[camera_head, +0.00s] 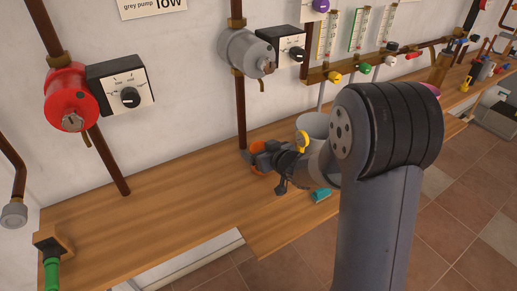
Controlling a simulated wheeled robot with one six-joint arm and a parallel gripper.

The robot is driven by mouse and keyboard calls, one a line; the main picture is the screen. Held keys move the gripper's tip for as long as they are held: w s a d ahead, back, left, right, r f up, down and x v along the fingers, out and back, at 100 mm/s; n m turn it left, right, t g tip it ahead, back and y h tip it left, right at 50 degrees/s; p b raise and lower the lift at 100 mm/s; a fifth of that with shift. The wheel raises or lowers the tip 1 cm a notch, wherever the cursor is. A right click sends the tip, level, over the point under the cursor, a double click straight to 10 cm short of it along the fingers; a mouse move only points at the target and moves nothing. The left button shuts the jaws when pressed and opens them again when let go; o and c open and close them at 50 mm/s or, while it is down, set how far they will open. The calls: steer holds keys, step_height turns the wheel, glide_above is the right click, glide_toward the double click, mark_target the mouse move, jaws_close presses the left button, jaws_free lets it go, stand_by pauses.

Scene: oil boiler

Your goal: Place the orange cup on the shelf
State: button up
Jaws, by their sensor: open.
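The orange cup (257,145) is near the middle of the head view, at the back of the long wooden shelf (150,210). Only parts of its orange surface show, because my gripper (256,160) covers most of it. My gripper is open, with its fingers at the cup. I cannot tell whether they touch it, or whether the cup rests on the wood.
A grey-white container (313,124) and a yellow item (302,141) are beside my arm. A teal block (321,195) lies nearer the front. A red pump (70,97) and a grey pump (246,52) are on wall pipes. The shelf's left half is mostly clear.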

steer(key=p+v, duration=0.1)
steer(key=v, duration=0.9)
steer(key=shift+s+d, duration=0.15)
steer(key=shift+s, duration=0.05)
